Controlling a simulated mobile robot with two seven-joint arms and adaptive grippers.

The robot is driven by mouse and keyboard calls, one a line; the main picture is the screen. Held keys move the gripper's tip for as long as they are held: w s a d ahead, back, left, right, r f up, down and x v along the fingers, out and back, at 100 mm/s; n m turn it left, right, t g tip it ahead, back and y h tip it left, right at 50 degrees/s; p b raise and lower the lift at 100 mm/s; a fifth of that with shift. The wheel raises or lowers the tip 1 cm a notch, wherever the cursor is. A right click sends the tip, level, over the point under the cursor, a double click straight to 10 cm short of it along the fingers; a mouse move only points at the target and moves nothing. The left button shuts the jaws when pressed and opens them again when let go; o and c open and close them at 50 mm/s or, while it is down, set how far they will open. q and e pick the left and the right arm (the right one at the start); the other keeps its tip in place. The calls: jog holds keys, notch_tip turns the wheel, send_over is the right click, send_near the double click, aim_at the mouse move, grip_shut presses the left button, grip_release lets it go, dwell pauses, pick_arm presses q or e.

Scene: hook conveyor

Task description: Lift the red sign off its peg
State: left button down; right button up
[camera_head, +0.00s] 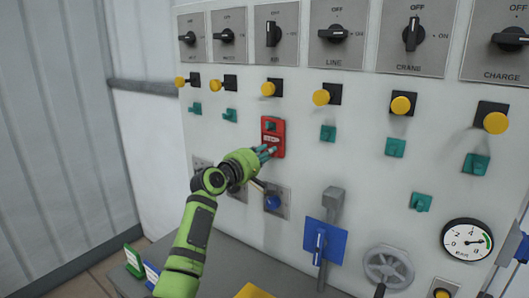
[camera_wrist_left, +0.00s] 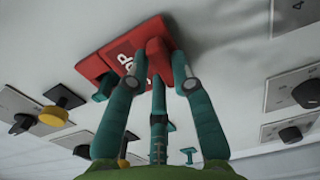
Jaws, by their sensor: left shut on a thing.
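The red sign (camera_head: 279,124) is a small upright plate with a pale label, at the panel's middle left in the head view. A teal peg (camera_head: 270,126) shows at its upper part. My left gripper (camera_head: 268,152) is at the sign's lower part, its teal fingers shut on it. In the left wrist view the sign (camera_wrist_left: 98,62) is above the fingers, and my left gripper (camera_wrist_left: 160,72) has its fingertips around a red raised part. The exact finger contact is partly hidden. I cannot tell whether the sign is still seated on the peg. My right gripper is not in view.
Yellow knobs (camera_head: 322,97), several teal pegs (camera_head: 328,132) and rotary switches (camera_head: 334,34) project from the panel (camera_head: 350,165). A blue plate with a lever (camera_head: 325,240), a handwheel (camera_head: 388,266) and a gauge (camera_head: 467,240) are lower right. Green and blue signs (camera_head: 134,261) stand lower left.

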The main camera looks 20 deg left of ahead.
pick_arm(q)
jog(key=shift+r, duration=0.4)
jog(key=shift+a+r, duration=0.1)
jog(key=shift+r, duration=0.15)
jog(key=shift+p, duration=0.3)
jog(key=p+v, duration=0.7)
jog(key=v, duration=0.5)
jog(key=shift+s+f, duration=0.25)
jog(key=shift+s, duration=0.15)
dwell(0.5)
jog(key=shift+w, duration=0.1)
